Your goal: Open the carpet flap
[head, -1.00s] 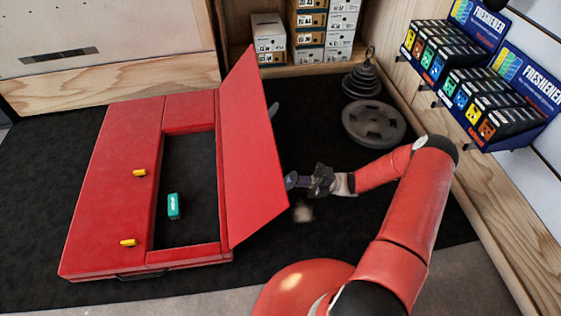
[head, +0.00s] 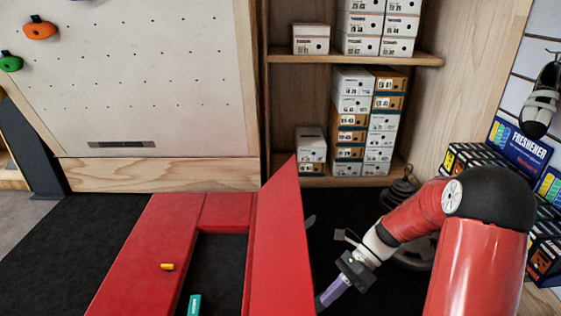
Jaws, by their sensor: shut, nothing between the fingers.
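The carpet flap (head: 278,245) is a red panel standing steeply raised along the right side of the opening in a red crash pad (head: 150,235). The dark recess (head: 220,260) beside it is uncovered. My gripper (head: 324,299) is low on the flap's right side, its purplish fingers pointing down and left. The fingers are shut and hold nothing. The flap's edge lies right beside the fingertips; I cannot tell whether they touch. The near part of the pad and flap is cut off by the frame's lower edge.
A yellow piece (head: 167,267) lies on the pad, and a teal box (head: 195,304) is in the recess. Shelves with shoe boxes (head: 350,120) stand behind. Weight plates (head: 412,250) are partly hidden behind my arm. A freshener display (head: 520,150) is at right.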

